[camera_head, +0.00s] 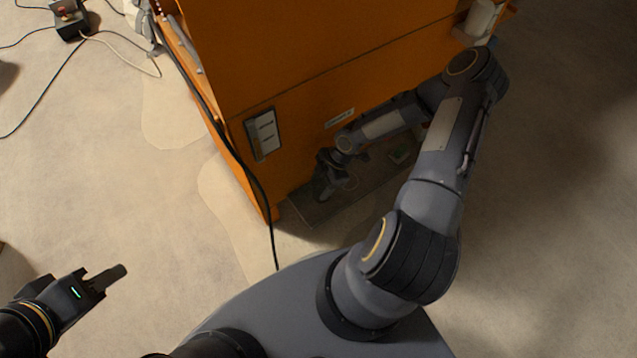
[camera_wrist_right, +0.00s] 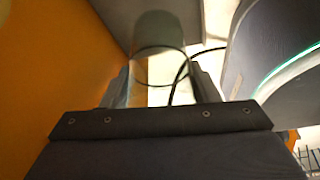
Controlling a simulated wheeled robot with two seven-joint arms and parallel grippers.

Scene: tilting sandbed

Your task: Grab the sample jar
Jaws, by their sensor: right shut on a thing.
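In the right wrist view, a clear see-through jar (camera_wrist_right: 160,68) with a dark greenish end stands between the two fingers of my right gripper (camera_wrist_right: 163,85). The fingers are shut on its sides. In the head view, my right gripper (camera_head: 325,188) is low against the orange cabinet, above a dark tray at its foot. The jar is hard to make out there, in shadow by the fingers. My left gripper (camera_head: 108,279) is at the lower left, over bare floor and away from the cabinet. Its fingers overlap, so their opening is unclear.
The orange cabinet (camera_head: 300,60) fills the upper middle, with a dark tray (camera_head: 310,210) at its base. A black cable (camera_head: 262,195) hangs down its left corner. A small item (camera_head: 402,154) lies toward the tray's right end.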

